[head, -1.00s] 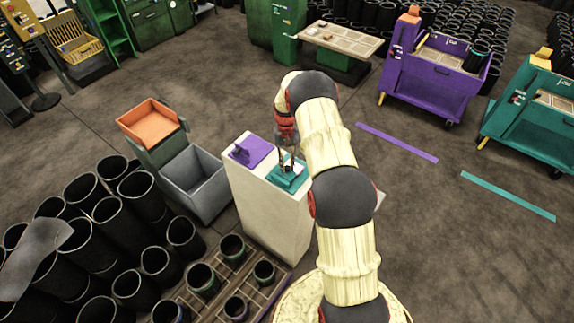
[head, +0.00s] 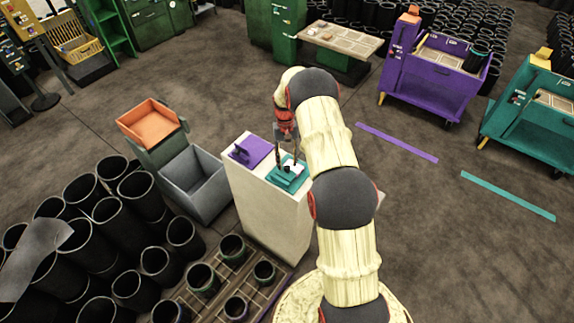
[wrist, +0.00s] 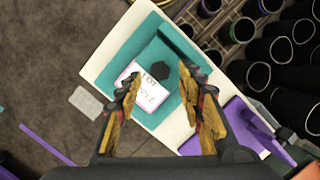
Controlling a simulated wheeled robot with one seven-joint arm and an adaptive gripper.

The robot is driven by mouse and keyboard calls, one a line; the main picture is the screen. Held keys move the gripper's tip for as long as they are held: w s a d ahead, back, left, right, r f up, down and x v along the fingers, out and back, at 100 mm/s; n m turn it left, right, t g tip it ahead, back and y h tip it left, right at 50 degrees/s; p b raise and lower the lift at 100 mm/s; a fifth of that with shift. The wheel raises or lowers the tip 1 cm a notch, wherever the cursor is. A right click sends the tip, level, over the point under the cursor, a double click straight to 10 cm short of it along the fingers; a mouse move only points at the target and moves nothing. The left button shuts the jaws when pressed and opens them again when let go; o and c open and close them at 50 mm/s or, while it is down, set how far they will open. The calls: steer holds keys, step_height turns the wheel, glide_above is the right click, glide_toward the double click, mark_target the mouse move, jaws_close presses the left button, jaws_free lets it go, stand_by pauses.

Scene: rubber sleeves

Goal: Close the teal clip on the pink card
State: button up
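A teal base plate (head: 284,184) lies on a white stand, and it also shows in the wrist view (wrist: 136,52). A white card with a pink edge and print (wrist: 146,92) lies on it. A dark six-sided knob (wrist: 159,70) sits at the card's upper edge. A raised teal bar (wrist: 183,48), seemingly part of the clip, stands to the right of the card; I cannot tell whether it presses on the card. My gripper (head: 286,166) is above the plate. In the wrist view its fingers (wrist: 165,100) are apart with nothing held between them.
A purple plate with an upright clip (head: 250,150) shares the white stand (head: 265,212). A grey bin (head: 195,187) and an orange tray (head: 152,117) stand left of it. Black sleeves (head: 95,235) crowd the lower left.

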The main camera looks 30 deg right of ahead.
steer(key=v, duration=0.9)
steer(key=shift+r, duration=0.35)
steer(key=shift+w, duration=0.1)
